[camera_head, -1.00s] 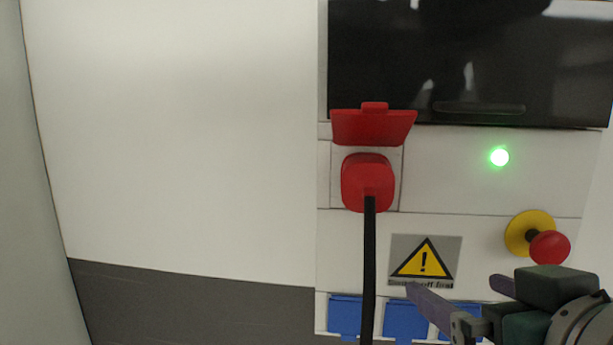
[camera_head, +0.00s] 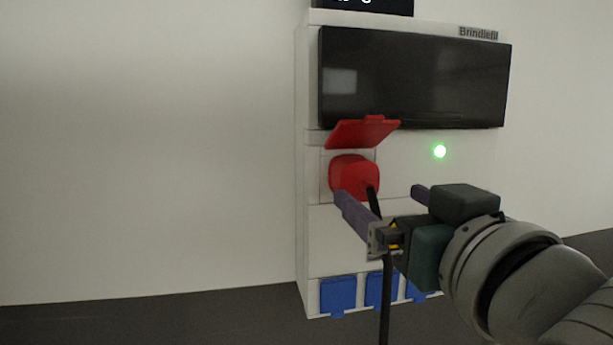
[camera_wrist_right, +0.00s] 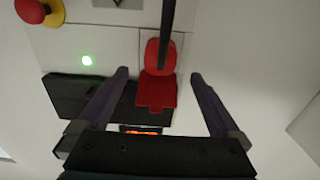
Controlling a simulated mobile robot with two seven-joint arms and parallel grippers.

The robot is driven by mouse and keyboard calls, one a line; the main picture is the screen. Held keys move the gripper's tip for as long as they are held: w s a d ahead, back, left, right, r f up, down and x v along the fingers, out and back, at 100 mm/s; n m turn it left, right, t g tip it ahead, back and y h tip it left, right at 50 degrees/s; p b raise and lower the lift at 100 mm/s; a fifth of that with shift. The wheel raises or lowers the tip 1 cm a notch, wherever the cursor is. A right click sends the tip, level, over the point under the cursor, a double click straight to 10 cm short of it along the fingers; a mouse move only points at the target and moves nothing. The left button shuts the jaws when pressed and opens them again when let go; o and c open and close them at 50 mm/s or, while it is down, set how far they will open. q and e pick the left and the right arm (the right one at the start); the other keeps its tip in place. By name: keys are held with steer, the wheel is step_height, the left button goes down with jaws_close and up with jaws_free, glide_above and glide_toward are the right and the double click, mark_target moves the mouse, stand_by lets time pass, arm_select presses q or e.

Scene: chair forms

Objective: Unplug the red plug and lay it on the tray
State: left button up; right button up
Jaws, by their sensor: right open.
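The red plug (camera_head: 352,176) sits in the socket of the white wall panel (camera_head: 316,232), under a raised red flap (camera_head: 362,132). Its black cable (camera_head: 386,300) hangs down from it. My right gripper (camera_head: 378,192) is open, with its fingers pointing toward the plug. In the right wrist view the plug (camera_wrist_right: 159,56) shows between the two spread fingers (camera_wrist_right: 158,74), apart from both. The tray is not in view. My left gripper is not in view.
A black screen (camera_head: 410,78) is above the socket, and a green light (camera_head: 439,151) glows to its right. Several blue socket covers (camera_head: 338,294) line the panel's bottom. A red and yellow stop button (camera_wrist_right: 32,10) shows in the wrist view. The wall at left is bare.

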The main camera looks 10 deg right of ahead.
mark_target(357, 179)
steer(key=w+b, duration=0.1)
steer(key=w, duration=0.2)
steer(key=w+b, duration=0.1)
steer(key=w, duration=0.3)
steer(key=shift+w+a+f+b, duration=0.1)
steer(key=shift+w+a+b, duration=0.1)
steer(key=shift+w+b, duration=0.1)
steer(key=shift+w, duration=0.65)
stand_by(0.4)
steer(key=shift+c, duration=0.4)
jaws_close()
stand_by(0.4)
